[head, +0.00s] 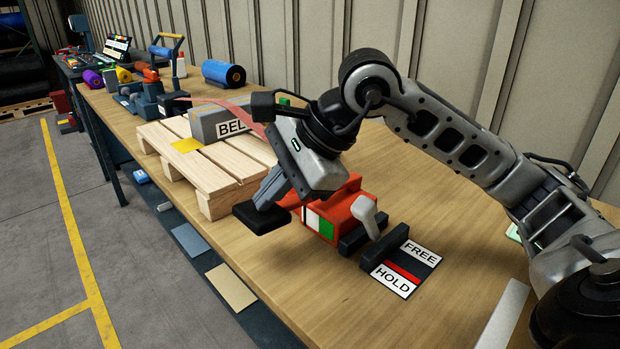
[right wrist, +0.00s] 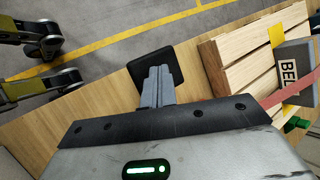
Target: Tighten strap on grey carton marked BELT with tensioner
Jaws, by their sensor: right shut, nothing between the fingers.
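The grey carton (head: 222,122) marked BELT lies on a slatted wooden pallet (head: 222,190). It shows at the right edge of the right wrist view (right wrist: 294,66). A red strap (head: 232,104) passes by the carton toward the tensioner. The red tensioner (head: 334,212), with a white and green panel and a pale grey lever (head: 367,216), stands at the pallet's near right end. My right gripper (head: 266,198) is shut and empty, its fingertips over a black square pad (right wrist: 158,72) left of the tensioner. I cannot tell if they touch it. My left gripper is not in view.
A FREE and HOLD label plate (head: 404,268) lies right of the tensioner, beside black blocks. A blue roll (head: 223,74) and several tools stand farther back on the bench. The front right of the bench (head: 330,300) is mostly clear. A corrugated wall runs behind.

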